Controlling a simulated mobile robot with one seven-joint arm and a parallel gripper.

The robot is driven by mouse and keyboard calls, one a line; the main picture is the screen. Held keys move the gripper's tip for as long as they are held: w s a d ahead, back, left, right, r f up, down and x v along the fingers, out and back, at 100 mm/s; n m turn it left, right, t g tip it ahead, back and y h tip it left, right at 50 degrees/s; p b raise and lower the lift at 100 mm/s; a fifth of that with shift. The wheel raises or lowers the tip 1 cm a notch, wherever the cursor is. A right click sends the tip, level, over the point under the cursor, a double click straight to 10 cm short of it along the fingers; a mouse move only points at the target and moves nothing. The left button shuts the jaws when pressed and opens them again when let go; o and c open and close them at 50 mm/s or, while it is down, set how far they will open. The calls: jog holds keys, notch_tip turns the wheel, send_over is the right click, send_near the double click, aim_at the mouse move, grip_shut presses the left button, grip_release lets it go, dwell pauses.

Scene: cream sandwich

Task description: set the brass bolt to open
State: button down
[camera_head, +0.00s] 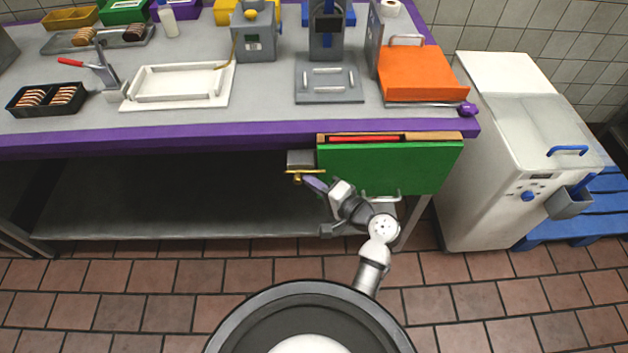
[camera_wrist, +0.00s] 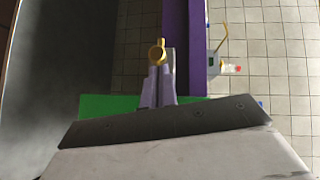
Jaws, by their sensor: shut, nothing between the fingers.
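The brass bolt (camera_head: 292,171) is a thin horizontal rod with a small knob, below a grey block (camera_head: 299,158) under the counter. Its right end lies near the left edge of the green-fronted drawer (camera_head: 395,165); I cannot tell whether it reaches into it. My gripper (camera_head: 306,180) is shut and empty, its lilac fingers pointing up-left at the bolt. In the wrist view the round brass knob (camera_wrist: 157,53) sits right at the tips of the closed fingers (camera_wrist: 158,70); whether they touch is unclear.
The purple counter edge (camera_head: 180,137) runs above the bolt. An open dark shelf space (camera_head: 170,190) lies left of it. A pale handle (camera_head: 375,198) shows below the green front. A white machine (camera_head: 500,190) stands right. Tiled floor in front is clear.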

aim_at(296, 184)
jog(key=shift+a, duration=2.2)
